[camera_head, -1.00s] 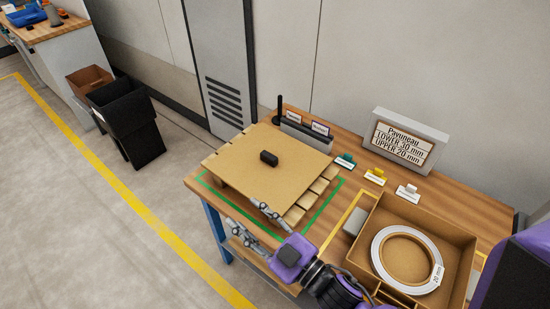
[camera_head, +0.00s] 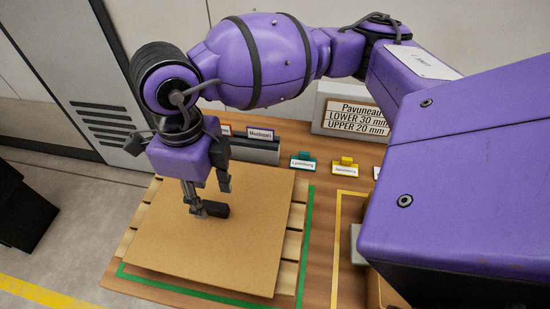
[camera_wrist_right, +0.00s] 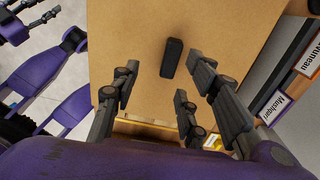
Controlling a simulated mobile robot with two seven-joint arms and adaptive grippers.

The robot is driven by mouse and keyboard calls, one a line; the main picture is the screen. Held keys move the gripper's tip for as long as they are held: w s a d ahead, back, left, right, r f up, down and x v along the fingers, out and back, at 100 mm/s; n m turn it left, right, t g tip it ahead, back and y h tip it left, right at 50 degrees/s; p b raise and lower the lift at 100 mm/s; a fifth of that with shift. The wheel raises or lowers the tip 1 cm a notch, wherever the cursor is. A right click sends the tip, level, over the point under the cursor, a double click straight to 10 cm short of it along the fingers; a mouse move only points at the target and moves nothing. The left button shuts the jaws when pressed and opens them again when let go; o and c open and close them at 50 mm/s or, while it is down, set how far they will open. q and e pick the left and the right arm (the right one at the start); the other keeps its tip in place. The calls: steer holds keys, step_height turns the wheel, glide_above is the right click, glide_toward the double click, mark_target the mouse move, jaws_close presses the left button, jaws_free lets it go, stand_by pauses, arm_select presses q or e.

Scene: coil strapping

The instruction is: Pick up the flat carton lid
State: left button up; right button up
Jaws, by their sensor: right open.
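The flat carton lid (camera_head: 235,240) is a brown board lying level on a slatted wooden pallet (camera_head: 291,247) on the workbench. A small black block-shaped handle (camera_head: 215,209) sits near its middle. The handle also shows in the right wrist view (camera_wrist_right: 172,57). My right gripper (camera_head: 205,193) hangs over the lid close to the handle, its fingers partly covering it. Whether a finger touches the handle is unclear. Purple arm parts and grey fingers (camera_wrist_right: 30,25), likely my left gripper, show at the left edge there.
A green taped outline surrounds the pallet. Small label stands (camera_head: 303,162) and a sign (camera_head: 355,115) stand behind it. A yellow outline and a partly hidden carton lie to the right. A black bin (camera_head: 22,205) stands on the floor at left.

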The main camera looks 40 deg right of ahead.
mark_target(213, 205)
steer(key=shift+w+d+r, duration=0.1)
steer(key=shift+w+d, duration=0.35)
steer(key=shift+w, duration=0.1)
steer(key=shift+d+f, duration=0.1)
steer(key=shift+f, duration=0.25)
step_height(213, 205, down, 7)
steer(key=shift+s+r, duration=0.15)
steer(key=shift+r, duration=0.1)
jaws_close()
